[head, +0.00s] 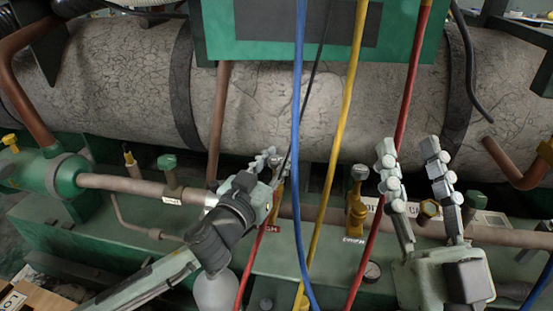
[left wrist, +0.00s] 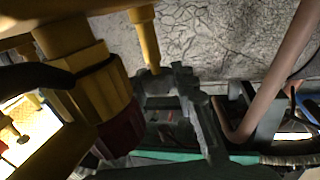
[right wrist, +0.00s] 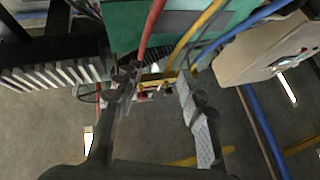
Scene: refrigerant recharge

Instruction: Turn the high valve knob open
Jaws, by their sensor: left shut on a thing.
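My left gripper (head: 266,166) is shut at the top of a yellow valve (head: 277,203) with a red hose and a red tag, left of the blue hose. I take the thing in its jaws to be the high valve knob; the fingers mostly hide it. In the left wrist view, my left gripper's fingers (left wrist: 178,92) show beyond a large yellow fitting (left wrist: 95,85) with a dark red ring. A thin yellow stem (left wrist: 149,42) reaches down to them. My right gripper (head: 408,158) is open and empty, fingers pointing up, right of a second yellow valve (head: 356,205).
Blue (head: 297,120), yellow (head: 340,120) and red (head: 408,95) hoses hang down between my grippers. A cracked grey tank (head: 270,100) lies behind, above a horizontal pipe (head: 320,214). A white bottle (head: 214,292) stands below my left gripper.

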